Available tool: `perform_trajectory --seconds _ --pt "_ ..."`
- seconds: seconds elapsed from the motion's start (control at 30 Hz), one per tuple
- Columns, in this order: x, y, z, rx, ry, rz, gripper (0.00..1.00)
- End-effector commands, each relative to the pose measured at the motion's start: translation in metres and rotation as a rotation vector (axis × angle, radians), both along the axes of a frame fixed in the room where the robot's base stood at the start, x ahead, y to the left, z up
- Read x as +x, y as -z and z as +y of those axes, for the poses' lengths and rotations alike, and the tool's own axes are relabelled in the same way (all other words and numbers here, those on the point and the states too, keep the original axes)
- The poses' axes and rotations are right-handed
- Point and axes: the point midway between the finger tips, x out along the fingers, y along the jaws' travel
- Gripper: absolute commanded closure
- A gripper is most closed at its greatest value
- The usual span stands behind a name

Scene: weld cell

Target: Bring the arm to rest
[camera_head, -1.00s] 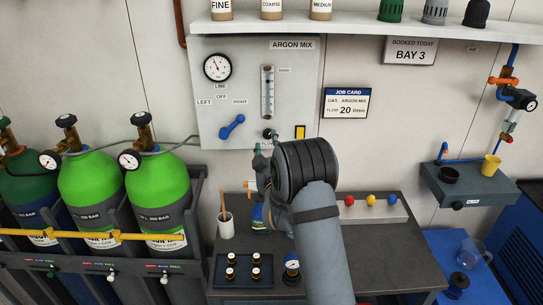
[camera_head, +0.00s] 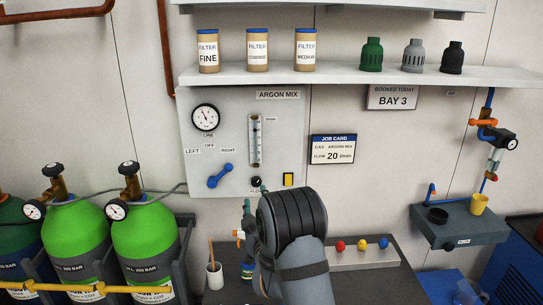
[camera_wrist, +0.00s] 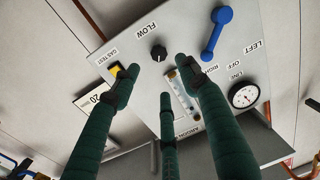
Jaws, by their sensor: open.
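My gripper (camera_wrist: 160,85) is open and empty in the wrist view, its dark green fingers spread in front of the grey gas panel (camera_wrist: 120,40). In the head view my arm rises from the bottom centre in front of the bench, and its thick dark joint hides most of the gripper. The panel (camera_head: 200,130) carries a blue lever (camera_head: 219,176) slanting toward the RIGHT label, a black FLOW knob (camera_head: 256,182), a flow tube (camera_head: 255,140) and a round gauge (camera_head: 205,118). No finger visibly holds the knob (camera_wrist: 158,53) or lever (camera_wrist: 214,35).
Green cylinders (camera_head: 145,240) stand at left behind a yellow bar. The bench (camera_head: 380,285) holds a cup (camera_head: 214,275), a bottle (camera_head: 248,268) and a strip with coloured balls (camera_head: 362,255). A shelf (camera_head: 350,76) with filter jars (camera_head: 257,50) hangs above. A bracket (camera_head: 455,225) juts out at right.

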Motion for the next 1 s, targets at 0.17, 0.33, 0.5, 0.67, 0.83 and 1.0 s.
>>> perform_trajectory --seconds 0.17,0.33,0.5,0.67,0.83,1.0 --pt "0.030 0.001 0.004 0.000 0.001 -0.001 0.56" --pt "0.062 0.002 0.009 0.000 0.002 -0.001 0.56" --pt "0.089 0.002 0.014 0.000 0.002 0.000 0.56" --pt "0.106 0.003 0.017 -0.001 0.000 0.001 0.56" --pt "0.107 0.001 0.017 0.046 0.001 0.008 0.56" --pt "0.106 0.003 0.017 0.063 0.002 0.008 0.56"
